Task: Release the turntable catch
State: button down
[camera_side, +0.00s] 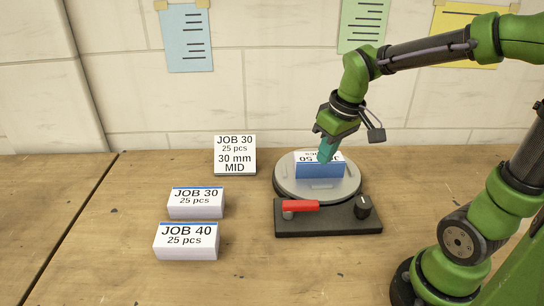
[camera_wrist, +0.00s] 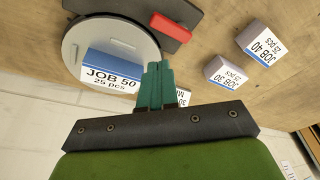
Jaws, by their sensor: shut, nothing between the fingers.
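The turntable (camera_side: 344,188) is a round grey disc on a dark base (camera_side: 325,220). A white and blue block marked JOB 50 (camera_side: 318,171) stands on the disc, its label upside down in the side view. The red lever (camera_side: 300,205) lies on the front left of the base and looks like the catch. In the wrist view the red lever (camera_wrist: 171,27) is beyond my fingertips, and the turntable (camera_wrist: 75,50) is to the left. My gripper (camera_side: 325,153) is shut and empty, above the JOB 50 block; its teal fingers (camera_wrist: 158,66) are together.
A black knob (camera_side: 362,206) stands at the right of the base. Blocks marked JOB 30 (camera_side: 196,203) and JOB 40 (camera_side: 187,241) lie to the left. A sign reading JOB 30, 30 mm MID (camera_side: 235,156) stands behind them. The table front is clear.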

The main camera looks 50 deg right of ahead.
aim_at(301, 206)
jog(key=w+d+f+n+g+y, duration=0.1)
jog(key=w+n, duration=0.4)
jog(key=n, duration=0.9)
jog(key=w+d+f+n+g+y, duration=0.2)
jog(key=w+d+n+g, duration=0.2)
jog(key=n, duration=1)
jog(key=shift+w+d+f+g, duration=0.4)
jog(key=shift+d+g, duration=0.1)
jog(key=shift+d, duration=0.65)
jog(key=x, duration=0.9)
jog(key=shift+s+a+f, duration=0.15)
jog(key=shift+f, duration=0.2)
jog(key=shift+s+a+f, duration=0.1)
jog(key=shift+s+a, duration=0.7)
jog(key=shift+s, duration=0.05)
jog(key=shift+s+a, duration=0.55)
jog(key=shift+a, duration=0.05)
